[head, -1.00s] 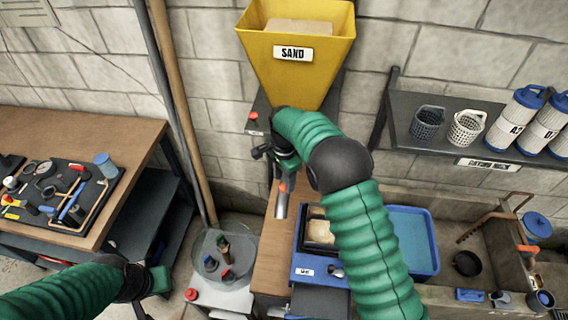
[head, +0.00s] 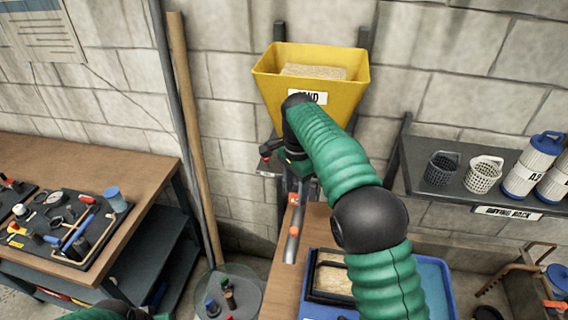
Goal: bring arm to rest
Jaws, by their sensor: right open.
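My right arm (head: 345,160) is covered in a green sleeve and reaches up from the bottom right to just below the yellow sand hopper (head: 340,103). Its gripper (head: 296,172) is open in front of the hopper's stand, partly hidden by the arm. I see nothing held in it. My left arm (head: 98,313) shows only as a sliver of green sleeve and dark joint at the bottom left edge. Its gripper is out of the frame.
A workbench (head: 137,160) with a dark tool board stands left. A blue tray (head: 432,276) with a sand-filled box (head: 333,281) lies under my right arm. A shelf (head: 425,189) with baskets and filter cartridges is at right. A round clear container (head: 250,292) stands at bottom centre.

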